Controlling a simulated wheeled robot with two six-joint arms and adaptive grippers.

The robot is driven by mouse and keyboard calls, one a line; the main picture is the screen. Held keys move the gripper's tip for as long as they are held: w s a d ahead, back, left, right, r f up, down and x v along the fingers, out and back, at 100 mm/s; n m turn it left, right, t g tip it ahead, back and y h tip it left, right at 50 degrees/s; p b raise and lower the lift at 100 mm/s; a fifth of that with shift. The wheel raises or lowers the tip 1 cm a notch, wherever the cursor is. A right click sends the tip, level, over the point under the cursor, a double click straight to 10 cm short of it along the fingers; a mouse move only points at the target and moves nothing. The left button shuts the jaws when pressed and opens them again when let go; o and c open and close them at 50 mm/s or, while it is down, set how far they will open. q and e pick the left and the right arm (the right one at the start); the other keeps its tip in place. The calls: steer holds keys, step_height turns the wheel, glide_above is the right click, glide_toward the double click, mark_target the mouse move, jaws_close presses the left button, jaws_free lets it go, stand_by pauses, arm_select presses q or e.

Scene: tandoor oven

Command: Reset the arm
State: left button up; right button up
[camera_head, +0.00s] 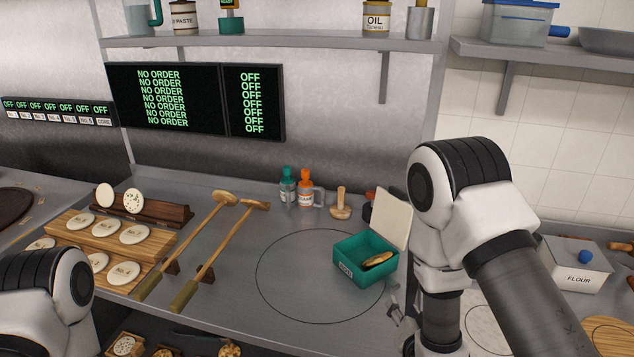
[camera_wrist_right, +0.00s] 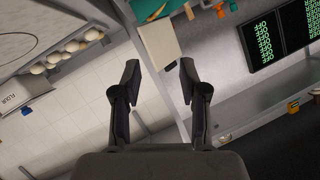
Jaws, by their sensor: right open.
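My right arm comes in from the right in the head view, with its right gripper (camera_head: 398,318) low beside the green box (camera_head: 362,276), partly hidden by the arm. In the right wrist view the right gripper (camera_wrist_right: 159,78) has its two dark fingers spread apart with nothing between them. The box's green side (camera_wrist_right: 152,10) and its cream lid (camera_wrist_right: 160,42) show beyond the fingers. My left arm shows only as a white joint at the lower left of the head view; its gripper is outside the picture.
Bottles (camera_head: 305,188) stand behind. A flour container (camera_head: 575,265) is at right.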

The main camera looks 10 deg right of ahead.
steer(key=s+f+n+g+y+b, duration=0.1)
steer(key=s+f+g+b, duration=0.1)
steer(key=s+f, duration=0.35)
steer(key=s+a+f+n+g+b, duration=0.1)
steer(key=s+f+g+b, duration=0.15)
steer(key=f, duration=0.55)
steer(key=s+f+n+g+y+b, duration=0.1)
steer(key=s+f+g+b, duration=0.2)
steer(key=f, duration=0.4)
steer(key=s+f+n+g+b, duration=0.1)
steer(key=s+f+n+g, duration=0.1)
steer(key=s+f, duration=0.3)
steer(key=s+a+f+n+g+b, duration=0.1)
steer(key=s+f+g, duration=0.3)
steer(key=s, duration=0.6)
steer(key=shift+s+a+f+n+y, duration=0.25)
steer(key=shift+f+n+y, duration=0.15)
steer(key=shift+n, duration=0.1)
